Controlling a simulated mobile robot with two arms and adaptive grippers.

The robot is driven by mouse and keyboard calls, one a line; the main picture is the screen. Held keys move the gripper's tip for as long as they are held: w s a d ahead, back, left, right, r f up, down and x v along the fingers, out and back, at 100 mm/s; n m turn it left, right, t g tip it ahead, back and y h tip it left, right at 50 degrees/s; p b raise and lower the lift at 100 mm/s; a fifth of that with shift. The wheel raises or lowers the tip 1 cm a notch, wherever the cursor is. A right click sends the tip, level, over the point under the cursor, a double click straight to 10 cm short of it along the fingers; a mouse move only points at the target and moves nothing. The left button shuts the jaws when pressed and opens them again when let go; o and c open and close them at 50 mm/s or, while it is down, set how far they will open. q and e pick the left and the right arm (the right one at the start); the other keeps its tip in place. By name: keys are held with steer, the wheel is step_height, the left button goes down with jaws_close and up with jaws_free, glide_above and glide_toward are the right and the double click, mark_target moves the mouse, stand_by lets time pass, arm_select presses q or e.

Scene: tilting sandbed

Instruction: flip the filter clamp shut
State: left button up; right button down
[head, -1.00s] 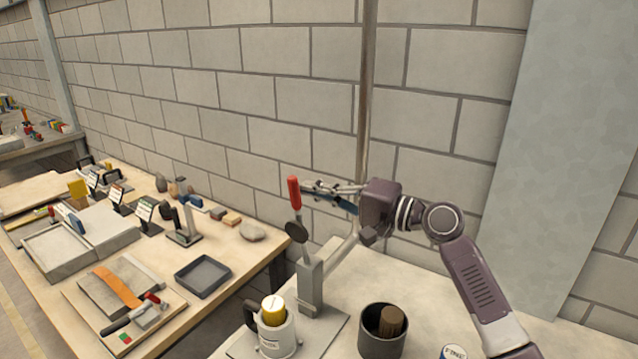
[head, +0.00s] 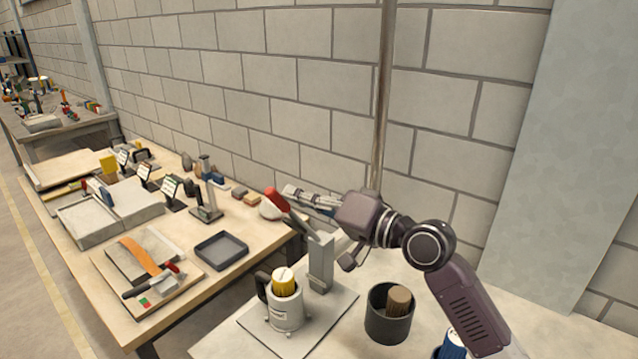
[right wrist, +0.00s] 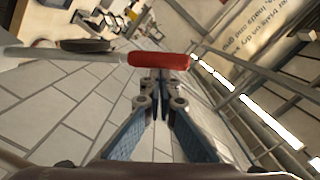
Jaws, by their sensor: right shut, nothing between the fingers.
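The filter clamp has a grey upright post (head: 320,262) on a flat base plate (head: 318,318). Its lever ends in a red handle (head: 277,199), which leans up and to the left from the top of the post. A grey mug-like holder (head: 285,308) with a yellow filter (head: 283,281) stands on the plate in front of the post. My right gripper (head: 290,192) is shut and empty, its tips right beside the red handle. In the right wrist view the handle (right wrist: 158,60) lies across just beyond the fingertips (right wrist: 160,82); contact is unclear. My left gripper is out of view.
A dark cup (head: 388,326) holding a brown cylinder (head: 398,300) stands right of the clamp. A blue can (head: 453,345) is partly hidden by my arm. A block wall (head: 300,90) rises behind. Another table at left holds a dark tray (head: 221,250) and tools.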

steer(key=s+a+f+n+b, duration=0.3)
steer(key=s+f+n, duration=0.1)
steer(key=f, duration=0.5)
steer(key=s+a+f+n+b, duration=0.4)
steer(key=s+f+n, duration=0.1)
steer(key=f, duration=0.4)
steer(key=shift+f+n+h+b, duration=0.2)
steer(key=shift+n+h+b, duration=0.15)
steer(key=shift+n, duration=0.55)
steer(key=shift+f, duration=0.25)
steer(key=s+d+r+p, duration=0.1)
steer(key=s+d+r, duration=0.5)
steer(key=d, duration=0.2)
steer(key=shift+s+d, duration=0.2)
steer(key=shift+d, duration=0.15)
